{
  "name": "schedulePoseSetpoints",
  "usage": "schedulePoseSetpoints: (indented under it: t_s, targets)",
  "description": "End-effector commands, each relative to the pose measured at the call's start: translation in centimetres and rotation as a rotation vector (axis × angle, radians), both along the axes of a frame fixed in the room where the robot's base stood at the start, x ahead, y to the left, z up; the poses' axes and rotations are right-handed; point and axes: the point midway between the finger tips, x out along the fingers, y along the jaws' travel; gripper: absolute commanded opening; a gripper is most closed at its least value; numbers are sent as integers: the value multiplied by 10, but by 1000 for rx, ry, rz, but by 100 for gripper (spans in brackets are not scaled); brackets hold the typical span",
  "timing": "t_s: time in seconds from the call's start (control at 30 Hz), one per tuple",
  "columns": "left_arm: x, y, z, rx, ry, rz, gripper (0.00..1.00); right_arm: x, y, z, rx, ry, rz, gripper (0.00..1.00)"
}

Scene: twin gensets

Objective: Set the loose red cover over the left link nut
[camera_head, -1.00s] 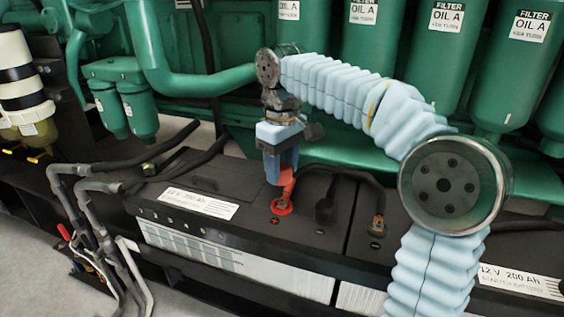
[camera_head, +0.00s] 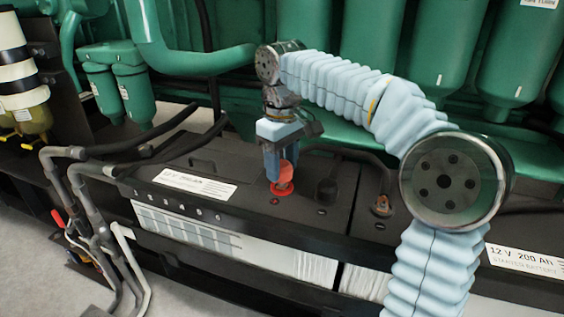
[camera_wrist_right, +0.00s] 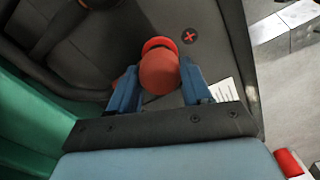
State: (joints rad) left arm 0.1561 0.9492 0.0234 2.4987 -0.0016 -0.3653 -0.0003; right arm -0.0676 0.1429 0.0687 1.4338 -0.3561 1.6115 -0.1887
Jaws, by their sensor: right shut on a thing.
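The red cover (camera_head: 287,174) is in my right gripper (camera_head: 277,168), low over the left battery (camera_head: 225,215). In the right wrist view the rounded cover (camera_wrist_right: 158,72) sits between the two blue fingers of my right gripper (camera_wrist_right: 158,88). The cover's wide red rim (camera_head: 281,188) is at the battery's top; whether it touches cannot be told. The left link nut is not visible; the cover and fingers block that spot. My left gripper is not in view.
A black cable (camera_head: 345,152) runs behind my gripper to a bare copper-coloured terminal (camera_head: 381,206) on the right battery. Green filters (camera_head: 440,50) stand behind. Grey pipes (camera_head: 85,190) are at left.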

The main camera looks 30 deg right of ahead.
Motion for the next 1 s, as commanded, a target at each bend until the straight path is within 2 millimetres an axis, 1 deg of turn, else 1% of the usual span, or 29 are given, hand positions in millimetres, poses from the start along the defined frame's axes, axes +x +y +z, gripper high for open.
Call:
schedulePoseSetpoints:
  t_s: [0.13, 0.57, 1.0]
  targets:
    - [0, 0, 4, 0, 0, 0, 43, -1, 0, 0, 1, -1, 0, 19]
    - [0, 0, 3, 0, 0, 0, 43, -1, 0, -2, 1, -1, 0, 19]
    - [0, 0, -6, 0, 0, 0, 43, -1, 0, -16, 1, 0, 0, 19]
